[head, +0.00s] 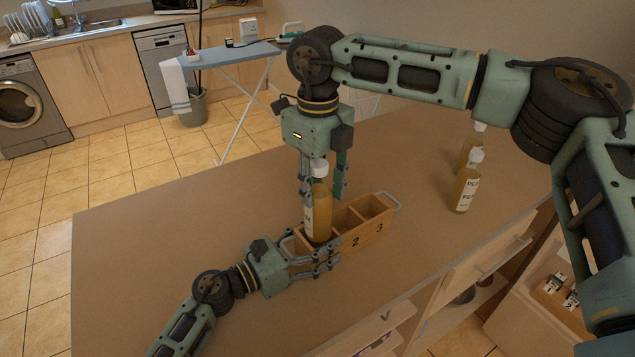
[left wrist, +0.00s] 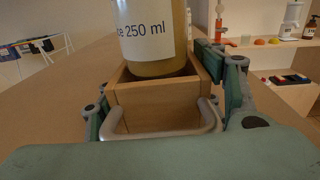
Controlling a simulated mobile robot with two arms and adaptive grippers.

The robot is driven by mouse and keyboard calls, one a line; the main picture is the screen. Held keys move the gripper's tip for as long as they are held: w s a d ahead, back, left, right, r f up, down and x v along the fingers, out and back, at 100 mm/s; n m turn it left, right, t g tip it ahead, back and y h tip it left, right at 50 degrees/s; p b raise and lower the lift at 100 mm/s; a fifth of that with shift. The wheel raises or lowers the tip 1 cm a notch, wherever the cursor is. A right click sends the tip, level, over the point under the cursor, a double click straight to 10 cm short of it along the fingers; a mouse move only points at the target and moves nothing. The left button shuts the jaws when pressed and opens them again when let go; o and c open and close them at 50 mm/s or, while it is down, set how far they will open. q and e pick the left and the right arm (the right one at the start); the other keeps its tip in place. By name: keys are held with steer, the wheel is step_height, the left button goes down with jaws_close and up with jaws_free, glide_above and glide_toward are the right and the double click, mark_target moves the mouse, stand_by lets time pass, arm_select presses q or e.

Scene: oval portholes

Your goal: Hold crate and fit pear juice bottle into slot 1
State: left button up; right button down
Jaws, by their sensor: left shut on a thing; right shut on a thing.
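The wooden crate (head: 345,243) stands on the counter with its slots in a row, the numbers 2 and 3 showing on its side. My left gripper (head: 326,262) is shut on the crate at its slot 1 end; the end wall and grey handle show in the left wrist view (left wrist: 155,108). My right gripper (head: 324,192), pointing down, is shut on a pear juice bottle (head: 320,212) with a white cap and yellow juice. The bottle is roughly upright over the end slot. In the left wrist view its base (left wrist: 158,68) shows at the slot's opening, above the near wall's edge.
Two more white-capped bottles, one in front (head: 465,185) and one behind (head: 474,142), stand on the counter (head: 180,220) right of the crate. Slots 2 and 3 look empty. The counter's left part is clear. Open drawers (head: 375,335) lie below the front edge.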

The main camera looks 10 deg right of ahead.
mark_target(317, 213)
steer(key=shift+f, duration=0.45)
steer(key=shift+f, duration=0.5)
steer(key=shift+f, duration=0.3)
stand_by(0.4)
steer(key=shift+f, duration=0.7)
steer(key=shift+f, duration=0.15)
steer(key=shift+f, duration=0.7)
steer(key=shift+f, duration=0.45)
steer(key=shift+f, duration=0.25)
stand_by(0.4)
